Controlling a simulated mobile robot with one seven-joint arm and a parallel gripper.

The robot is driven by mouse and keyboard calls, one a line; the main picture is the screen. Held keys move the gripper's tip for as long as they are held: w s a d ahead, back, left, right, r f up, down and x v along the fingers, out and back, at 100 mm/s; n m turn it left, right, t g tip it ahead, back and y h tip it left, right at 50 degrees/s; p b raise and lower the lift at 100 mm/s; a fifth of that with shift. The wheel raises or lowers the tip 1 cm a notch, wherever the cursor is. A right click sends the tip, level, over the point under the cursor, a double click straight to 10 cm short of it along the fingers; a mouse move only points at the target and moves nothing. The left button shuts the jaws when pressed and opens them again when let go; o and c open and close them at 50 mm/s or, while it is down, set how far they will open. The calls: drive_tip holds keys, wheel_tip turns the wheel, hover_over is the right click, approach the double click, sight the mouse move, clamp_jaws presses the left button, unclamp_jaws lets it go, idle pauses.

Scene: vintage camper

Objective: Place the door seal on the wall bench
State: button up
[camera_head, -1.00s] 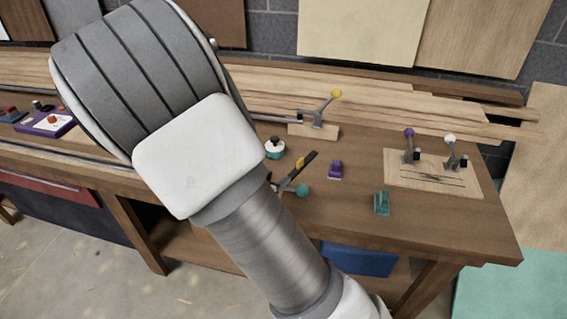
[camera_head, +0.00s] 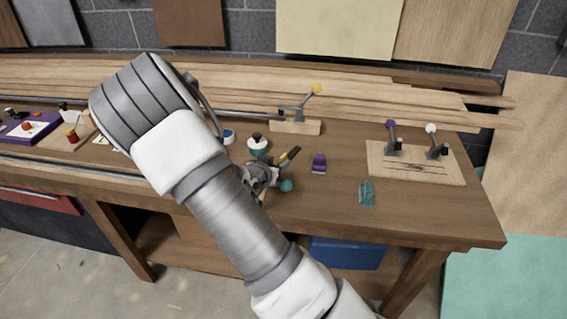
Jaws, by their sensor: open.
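The wall bench (camera_head: 440,213) is a long wooden workbench against the block wall, crossing the view. I cannot pick out the door seal with certainty. A thin grey strip (camera_head: 60,164) runs along the bench's front left edge, and another grey length (camera_head: 250,113) shows behind my arm near the boards. Either may be part of the seal, and my arm covers the area between them. My arm rises from the bottom right and bends at the upper left.
Toggle clamps on wooden bases (camera_head: 455,172) stand at the right and middle of the bench. A purple block (camera_head: 319,163), a teal block (camera_head: 367,194) and a small jar (camera_head: 257,144) stand nearby. Long boards (camera_head: 400,98) lie along the back. The front right top is clear.

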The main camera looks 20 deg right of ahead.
sight(283, 157)
drive_tip(key=x, duration=0.5)
drive_tip(key=shift+r, duration=0.1)
clamp_jaws()
